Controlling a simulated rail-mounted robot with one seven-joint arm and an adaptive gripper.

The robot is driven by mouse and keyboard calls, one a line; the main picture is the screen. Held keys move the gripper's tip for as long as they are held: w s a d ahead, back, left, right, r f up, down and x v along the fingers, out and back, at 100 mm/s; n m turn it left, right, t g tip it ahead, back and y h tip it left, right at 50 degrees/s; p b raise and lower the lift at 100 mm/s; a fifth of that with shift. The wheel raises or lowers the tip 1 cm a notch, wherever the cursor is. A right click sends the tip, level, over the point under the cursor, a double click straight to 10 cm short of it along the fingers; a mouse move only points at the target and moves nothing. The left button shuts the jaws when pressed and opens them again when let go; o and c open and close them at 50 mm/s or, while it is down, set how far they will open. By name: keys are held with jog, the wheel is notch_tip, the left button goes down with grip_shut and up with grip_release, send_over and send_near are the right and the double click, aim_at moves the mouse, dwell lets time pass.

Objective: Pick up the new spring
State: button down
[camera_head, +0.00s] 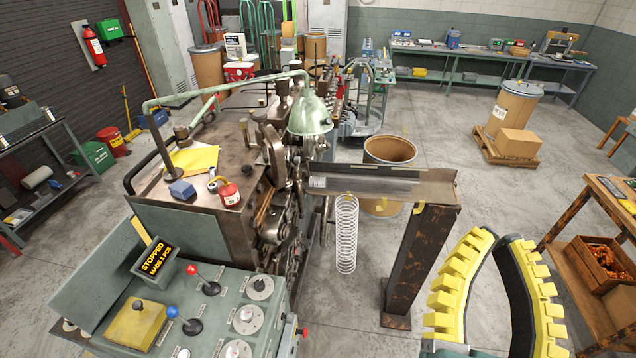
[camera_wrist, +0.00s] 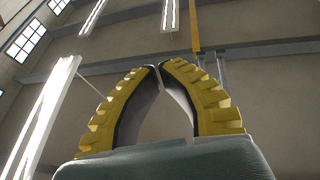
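A long pale wire spring (camera_head: 346,235) hangs upright at the near edge of the metal trough (camera_head: 405,188), beside the coiling machine (camera_head: 215,185). What holds its upper end is too small to tell. A short pale coil (camera_head: 318,182) shows at the trough's machine end. My gripper (camera_head: 498,237) is in the right foreground, to the right of the trough and apart from the springs. Its yellow-backed fingers curve together at the tips with nothing between them. The wrist view also shows the fingertips (camera_wrist: 158,66) meeting, pointed towards the upper wall, with no spring in sight.
A rusty post (camera_head: 418,265) supports the trough's right end. A control panel (camera_head: 190,310) with knobs and a "STOPPED" sign (camera_head: 155,258) stands at the front left. An open drum (camera_head: 389,152) stands behind the trough. A wooden bench (camera_head: 590,255) is at the right.

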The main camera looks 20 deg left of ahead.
grip_release()
dwell(0.5)
jog(key=shift+w, duration=0.1)
